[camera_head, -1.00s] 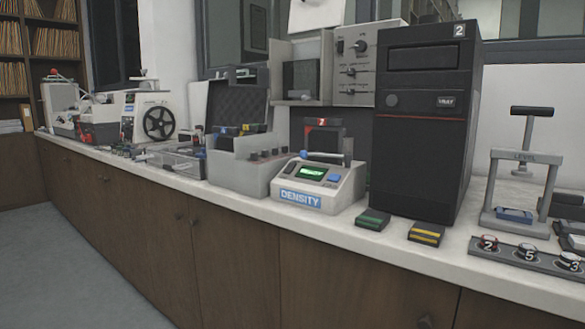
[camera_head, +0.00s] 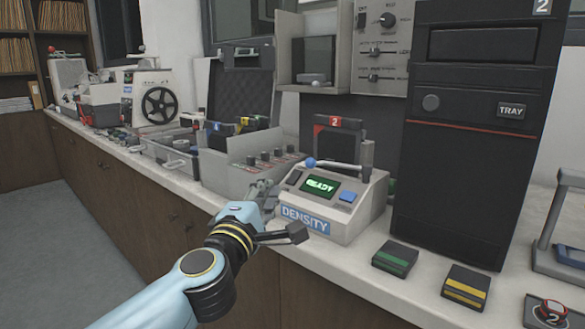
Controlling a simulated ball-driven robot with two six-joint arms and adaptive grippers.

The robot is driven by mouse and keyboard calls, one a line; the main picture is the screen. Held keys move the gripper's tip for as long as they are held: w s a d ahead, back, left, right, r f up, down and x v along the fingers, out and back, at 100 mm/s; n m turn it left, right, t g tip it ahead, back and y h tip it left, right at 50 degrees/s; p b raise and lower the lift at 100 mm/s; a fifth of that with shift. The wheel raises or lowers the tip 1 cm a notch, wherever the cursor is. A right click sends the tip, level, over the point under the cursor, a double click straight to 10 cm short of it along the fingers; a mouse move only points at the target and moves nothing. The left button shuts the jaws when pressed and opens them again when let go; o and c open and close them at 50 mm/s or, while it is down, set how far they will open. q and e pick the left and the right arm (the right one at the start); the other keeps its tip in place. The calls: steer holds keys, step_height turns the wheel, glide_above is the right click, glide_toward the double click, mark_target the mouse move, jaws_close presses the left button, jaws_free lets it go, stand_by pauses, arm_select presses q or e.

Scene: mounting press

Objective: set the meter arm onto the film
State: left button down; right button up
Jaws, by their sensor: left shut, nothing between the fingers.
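The density meter (camera_head: 345,217) is a pale box on the counter with a "DENSITY" label, a green screen reading "READY" and a blue button. Its meter arm (camera_head: 338,165) is a thin metal bar with a blue knob at the left end, running from a grey post at the right across the meter's top. I cannot make out a film under the bar. My left gripper (camera_head: 264,188) is shut and empty, just left of the meter's front left corner and below the knob, apart from the knob. My right gripper is not in view.
A grey open case with a rack of dark knobs (camera_head: 250,160) stands left of the meter. A black tower (camera_head: 470,130) stands to the right. Green-striped (camera_head: 396,257) and yellow-striped (camera_head: 465,287) blocks lie on the counter (camera_head: 350,262) in front of it.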

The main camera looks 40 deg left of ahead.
arm_select(q)
steer(key=w, duration=0.3)
steer(key=w+r, duration=0.1)
steer(key=w, duration=0.4)
steer(key=shift+w+a+r, duration=0.25)
steer(key=shift+w, duration=0.2)
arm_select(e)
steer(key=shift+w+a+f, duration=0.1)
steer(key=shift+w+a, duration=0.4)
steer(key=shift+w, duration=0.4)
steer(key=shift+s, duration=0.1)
arm_select(q)
steer(key=shift+r, duration=0.1)
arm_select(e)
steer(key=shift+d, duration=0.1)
arm_select(q)
steer(key=w+h, duration=0.1)
steer(key=w+a+m, duration=0.1)
steer(key=w+h+p, duration=0.1)
steer(key=shift+a+m+t+h, duration=0.3)
steer(key=shift+t, duration=0.1)
steer(key=shift+w, duration=0.45)
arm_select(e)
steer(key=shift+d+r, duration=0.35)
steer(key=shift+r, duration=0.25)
